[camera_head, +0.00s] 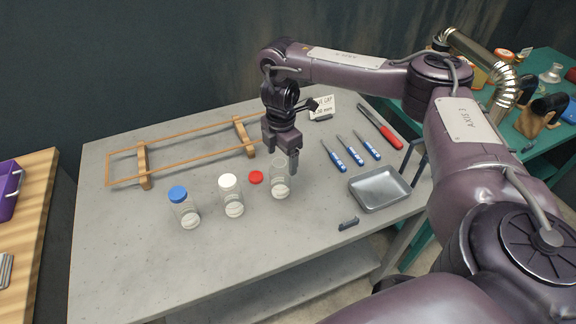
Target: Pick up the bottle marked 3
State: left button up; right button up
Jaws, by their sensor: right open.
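Three clear bottles stand in a row on the grey table. The number marks are too small to read. My right gripper (290,167) points down at the uncapped bottle's top, open, and partly covers its upper end. I cannot tell whether it touches the bottle. My left gripper is out of view.
A wooden rack (144,168) stands behind the bottles. A metal tray (380,188), several blue-handled tools (350,150), a red-handled tool (380,128) and a small sign (322,106) are to the right. A small dark piece (348,223) lies in front. The table's front left is clear.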

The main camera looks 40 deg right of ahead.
aim_at(279, 163)
jog(key=shift+w+d+f+b, duration=0.1)
jog(key=shift+d+f+b, duration=0.1)
jog(key=shift+f, duration=0.35)
jog(key=shift+w+d+f+b, duration=0.1)
jog(key=shift+d+f+b, duration=0.05)
jog(key=shift+f, duration=0.4)
jog(key=shift+s+a+f+p, duration=0.3)
jog(key=shift+a+f+p, duration=0.5)
jog(key=shift+a, duration=0.1)
notch_tip(279, 163, down, 4)
jog(key=shift+w+d+r+p, duration=0.1)
jog(key=shift+w+r+p, duration=0.1)
jog(key=shift+p, duration=0.15)
jog(key=shift+f, duration=0.2)
jog(key=shift+s+r, duration=0.1)
jog(key=c, duration=0.7)
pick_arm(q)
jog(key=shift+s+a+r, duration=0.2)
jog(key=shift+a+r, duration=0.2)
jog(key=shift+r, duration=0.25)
pick_arm(e)
jog(key=c, duration=0.4)
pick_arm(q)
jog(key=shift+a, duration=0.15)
pick_arm(e)
jog(key=shift+r, duration=0.1)
